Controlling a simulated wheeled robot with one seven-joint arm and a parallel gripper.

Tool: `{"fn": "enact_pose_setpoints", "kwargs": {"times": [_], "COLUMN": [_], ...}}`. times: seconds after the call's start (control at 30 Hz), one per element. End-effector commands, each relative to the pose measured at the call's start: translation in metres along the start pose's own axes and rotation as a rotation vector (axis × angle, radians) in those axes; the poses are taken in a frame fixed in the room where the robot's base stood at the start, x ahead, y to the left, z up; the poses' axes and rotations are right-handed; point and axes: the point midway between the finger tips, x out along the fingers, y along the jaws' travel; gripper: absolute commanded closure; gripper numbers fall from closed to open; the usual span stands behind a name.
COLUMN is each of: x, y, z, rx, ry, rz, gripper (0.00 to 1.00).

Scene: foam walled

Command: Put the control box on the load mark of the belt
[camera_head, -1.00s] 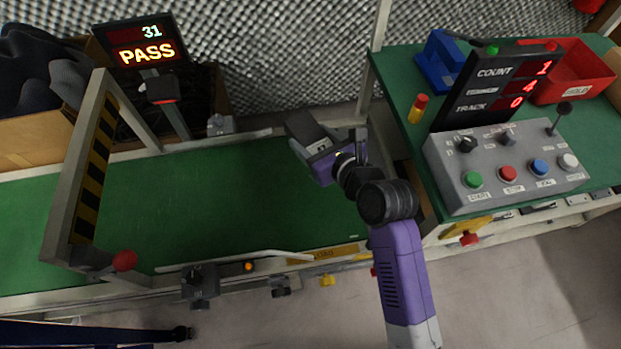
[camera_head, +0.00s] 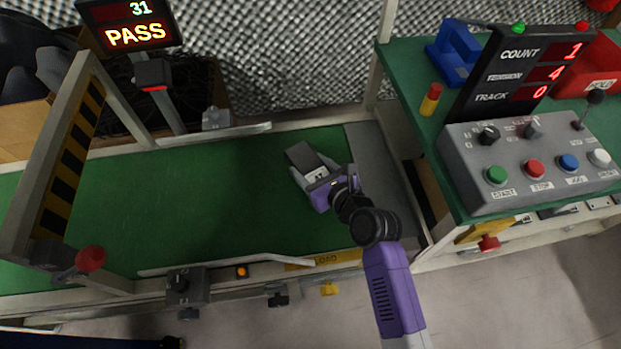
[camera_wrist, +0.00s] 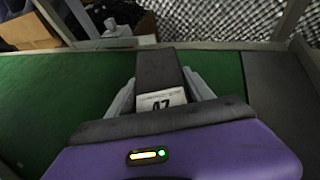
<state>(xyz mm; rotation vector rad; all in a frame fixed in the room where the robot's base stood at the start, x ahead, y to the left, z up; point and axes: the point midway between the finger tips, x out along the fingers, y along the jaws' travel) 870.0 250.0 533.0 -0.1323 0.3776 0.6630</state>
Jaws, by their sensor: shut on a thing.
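The control box (camera_head: 302,156) is a dark grey block with a white label. In the wrist view the box (camera_wrist: 157,70) shows its label, reading 47, between my fingers. My gripper (camera_head: 310,173) is shut on it, over the right part of the green belt (camera_head: 200,195). I cannot tell whether the box touches the belt. The word LOAD shows on a yellow strip (camera_head: 322,260) along the belt's front rail, below and right of the box. No mark on the belt surface itself is clear.
A striped gate (camera_head: 70,165) spans the belt at left. A PASS display (camera_head: 135,35) stands behind. A grey control panel (camera_head: 535,165) with coloured buttons and a count display (camera_head: 515,72) stand on the right bench. A grey plate (camera_head: 372,150) borders the belt's right end.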

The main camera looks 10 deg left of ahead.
Motion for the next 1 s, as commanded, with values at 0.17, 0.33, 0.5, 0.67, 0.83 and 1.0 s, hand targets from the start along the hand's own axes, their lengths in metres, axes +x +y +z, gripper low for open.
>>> {"fn": "enact_pose_setpoints", "kwargs": {"times": [0.17, 0.33, 0.5, 0.67, 0.83, 1.0], "x": [0.009, 0.016, 0.016, 0.016, 0.017, 0.017], "y": [0.0, 0.0, 0.0, 0.0, 0.0, 0.0], "z": [-0.021, -0.038, -0.036, -0.038, -0.04, -0.04], "rx": [0.001, 0.0, 0.0, 0.0, 0.0, 0.0], "ry": [-0.001, -0.002, -0.002, -0.002, 0.0, 0.0], "rz": [0.0, 0.0, 0.0, 0.0, 0.0, 0.0], "gripper": [0.98, 0.98, 0.98, 0.98, 0.18, 0.18]}}
